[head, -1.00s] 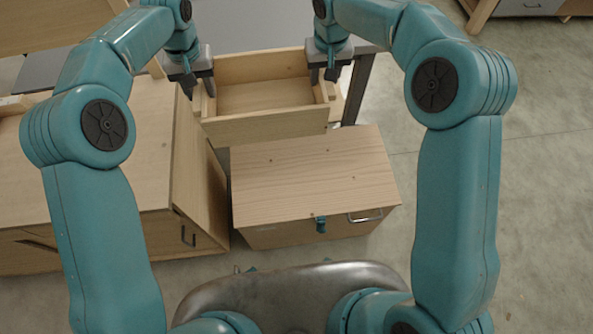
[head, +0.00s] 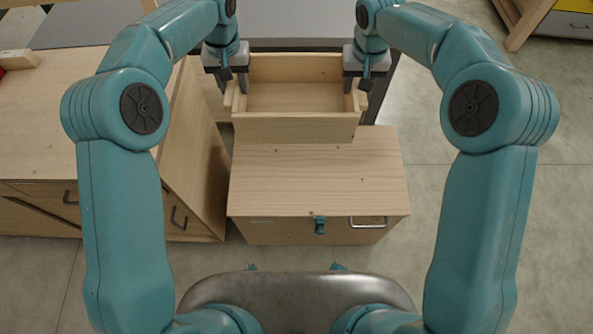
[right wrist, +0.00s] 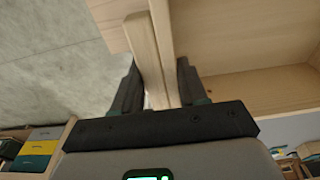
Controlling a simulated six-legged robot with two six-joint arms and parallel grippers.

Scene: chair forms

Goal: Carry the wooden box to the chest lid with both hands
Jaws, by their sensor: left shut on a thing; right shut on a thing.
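The open wooden box (head: 294,128) is held level between my two grippers in the head view, above the far part of the chest lid (head: 310,178). My left gripper (head: 234,84) is shut on the box's left side, and my right gripper (head: 357,86) is shut on its right side. In the right wrist view, the fingers of my right gripper (right wrist: 160,88) close around a wooden strip of the box (right wrist: 240,92). The box looks empty. The chest lid is flat, closed and bare where it shows; the box hides its far edge. The gap between box and lid is hard to tell.
A wooden cabinet (head: 90,120) stands left of the chest, with a small wooden block (head: 18,60) on top. A grey table (head: 300,20) is behind the box. Clear concrete floor (head: 570,210) lies to the right.

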